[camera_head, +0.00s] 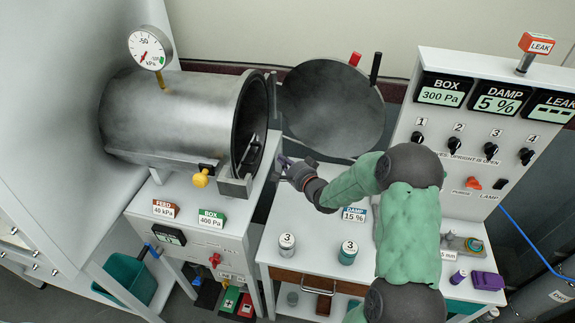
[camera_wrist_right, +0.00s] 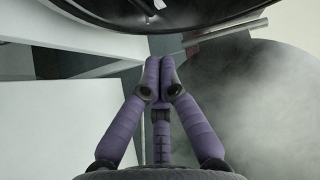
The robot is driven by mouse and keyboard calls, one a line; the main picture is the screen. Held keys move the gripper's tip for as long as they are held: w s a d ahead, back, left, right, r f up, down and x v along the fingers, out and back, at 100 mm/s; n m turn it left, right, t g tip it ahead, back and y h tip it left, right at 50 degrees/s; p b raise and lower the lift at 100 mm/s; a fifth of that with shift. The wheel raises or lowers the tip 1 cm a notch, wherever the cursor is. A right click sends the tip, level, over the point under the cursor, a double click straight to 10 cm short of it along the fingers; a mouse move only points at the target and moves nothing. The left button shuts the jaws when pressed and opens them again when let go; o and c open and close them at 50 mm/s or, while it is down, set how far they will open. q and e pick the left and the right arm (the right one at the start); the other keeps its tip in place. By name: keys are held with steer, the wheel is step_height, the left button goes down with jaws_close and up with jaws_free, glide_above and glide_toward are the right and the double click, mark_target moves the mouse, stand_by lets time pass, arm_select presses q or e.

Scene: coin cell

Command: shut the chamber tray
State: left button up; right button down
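The steel chamber (camera_head: 175,115) is a horizontal cylinder on a white stand, its right mouth open. Its round door (camera_head: 335,110) stands swung away to the right. A grey metal piece (camera_head: 236,187) sticks out below the mouth. It may be part of the tray, but I cannot tell; the chamber's inside is mostly dark. My right gripper (camera_head: 284,164) is just right of the mouth, pointing left. In the wrist view its purple fingers (camera_wrist_right: 159,68) are together with nothing visible between them, below the dark rim (camera_wrist_right: 150,15). My left gripper is not in view.
A yellow knob (camera_head: 201,178) is on the chamber's front side. A control panel (camera_head: 480,130) stands right. A grey rod (camera_wrist_right: 225,35) lies right of my fingertips in the wrist view.

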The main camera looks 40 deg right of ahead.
steer(key=shift+w+a+f, duration=0.25)
steer(key=shift+w+a, duration=0.1)
steer(key=shift+w, duration=0.8)
steer(key=shift+w+a+f, duration=0.2)
steer(key=shift+w+a, duration=0.2)
steer(key=shift+w, duration=0.8)
steer(key=shift+w+a+f, duration=0.25)
steer(key=shift+w+a, duration=0.1)
steer(key=shift+w, duration=0.8)
steer(key=w+a+b, duration=0.2)
steer(key=shift+w+a+f, duration=0.1)
steer(key=shift+w+a, duration=0.15)
steer(key=shift+w, duration=0.15)
steer(key=shift+s, duration=0.1)
